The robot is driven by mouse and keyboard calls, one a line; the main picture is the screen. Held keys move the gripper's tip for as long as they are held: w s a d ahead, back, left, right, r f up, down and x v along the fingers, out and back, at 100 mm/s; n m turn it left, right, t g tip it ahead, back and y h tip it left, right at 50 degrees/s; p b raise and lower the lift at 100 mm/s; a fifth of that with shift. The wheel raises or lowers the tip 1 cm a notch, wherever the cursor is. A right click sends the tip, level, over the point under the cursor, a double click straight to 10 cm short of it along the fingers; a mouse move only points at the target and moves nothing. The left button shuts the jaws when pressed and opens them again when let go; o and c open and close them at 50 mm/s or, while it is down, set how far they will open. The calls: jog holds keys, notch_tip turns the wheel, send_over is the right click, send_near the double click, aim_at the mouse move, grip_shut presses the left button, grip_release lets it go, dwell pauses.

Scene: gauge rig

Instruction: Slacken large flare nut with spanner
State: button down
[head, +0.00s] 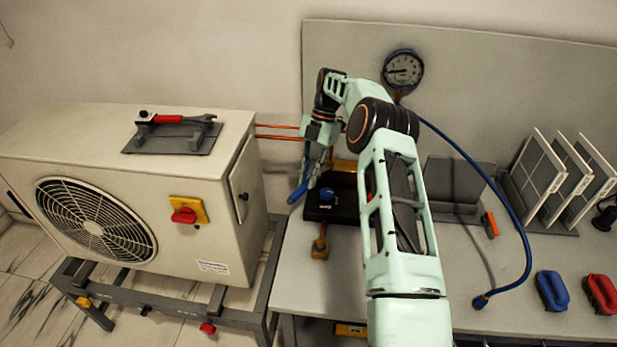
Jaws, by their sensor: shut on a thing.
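My gripper (314,165) is at the left end of the bench, in front of the copper pipes. It is shut on a blue-handled tool (297,193), which looks like a spanner; the handle end points down and left. The tool's head is hidden, so I cannot tell whether it touches a nut. A dark block with a blue knob (327,195) and brass-coloured parts (345,166) stands just right of the gripper. No large flare nut can be made out. A red-handled spanner (178,119) lies on a dark holder (170,140) on the outdoor unit.
The outdoor unit (240,145) stands left on a grey frame. Copper pipes (280,131) run from it toward the bench (420,290). A gauge (403,70) hangs on the back panel, with a blue hose (500,195) curving across the bench.

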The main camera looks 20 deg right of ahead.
jog(key=shift+w+d+p, duration=0.65)
jog(key=shift+d+p, duration=0.1)
jog(key=shift+d, duration=0.05)
dwell(0.8)
jog(key=c, duration=2.5)
grip_release()
grip_shut()
jog(key=shift+s+d+n+g+h, duration=0.35)
jog(key=shift+s+d+n, duration=0.45)
jog(key=shift+n, duration=0.5)
jog(key=shift+s+d+n+h, duration=0.25)
jog(key=shift+s+d+n, duration=0.1)
jog(key=shift+d+n, duration=0.3)
